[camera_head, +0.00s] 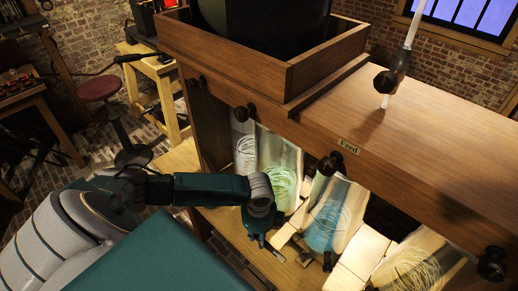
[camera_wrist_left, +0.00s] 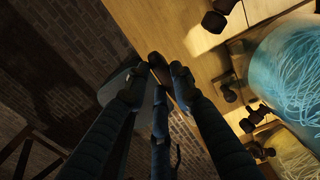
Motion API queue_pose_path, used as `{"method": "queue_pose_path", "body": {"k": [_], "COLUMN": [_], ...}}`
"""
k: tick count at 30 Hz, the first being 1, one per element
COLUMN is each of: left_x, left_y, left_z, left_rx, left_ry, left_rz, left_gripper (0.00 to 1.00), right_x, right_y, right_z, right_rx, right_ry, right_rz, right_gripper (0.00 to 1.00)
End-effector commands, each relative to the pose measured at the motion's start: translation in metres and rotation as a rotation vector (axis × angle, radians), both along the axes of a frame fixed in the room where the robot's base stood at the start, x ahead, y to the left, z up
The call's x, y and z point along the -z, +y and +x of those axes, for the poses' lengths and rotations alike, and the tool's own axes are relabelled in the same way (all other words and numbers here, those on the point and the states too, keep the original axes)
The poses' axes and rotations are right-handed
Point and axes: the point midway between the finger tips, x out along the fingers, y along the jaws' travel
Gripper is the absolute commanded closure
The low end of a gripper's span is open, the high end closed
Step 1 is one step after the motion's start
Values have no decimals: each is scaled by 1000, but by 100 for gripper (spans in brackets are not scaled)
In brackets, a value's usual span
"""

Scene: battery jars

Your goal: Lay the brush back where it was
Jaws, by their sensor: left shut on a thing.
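My left gripper (camera_head: 257,236) points down beside the low wooden shelf, in front of the glass jars, in the head view. In the left wrist view its fingers (camera_wrist_left: 159,76) are closed around a short dark brown piece (camera_wrist_left: 160,66), which looks like the end of the brush. The rest of the brush is hidden by the fingers and by shadow. The held piece is near the edge of the wooden shelf (camera_wrist_left: 151,22); I cannot tell whether it touches it. My right gripper is not in view.
Glass jars with coiled strands (camera_head: 283,172), one of them bluish (camera_head: 330,215), stand under the wooden cabinet top (camera_head: 440,135). Dark knobs (camera_head: 335,163) stick out along its front. Pale blocks (camera_head: 360,258) lie between jars. A red stool (camera_head: 97,88) stands at left.

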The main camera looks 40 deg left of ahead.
Motion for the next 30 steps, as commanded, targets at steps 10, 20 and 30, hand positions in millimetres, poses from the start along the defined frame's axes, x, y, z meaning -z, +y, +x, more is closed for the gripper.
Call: {"method": "queue_pose_path", "body": {"k": [10,20,30], "left_x": [44,78,93], "left_y": [0,0,0], "left_z": [0,-1,0], "left_rx": [2,2,2], "left_ry": [0,1,0], "left_rz": [2,1,1], "left_gripper": [94,94,94], "right_x": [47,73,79], "right_y": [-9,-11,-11], "right_z": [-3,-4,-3], "right_rx": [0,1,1], "right_ry": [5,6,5], "right_rz": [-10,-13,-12], "right_gripper": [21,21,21]}}
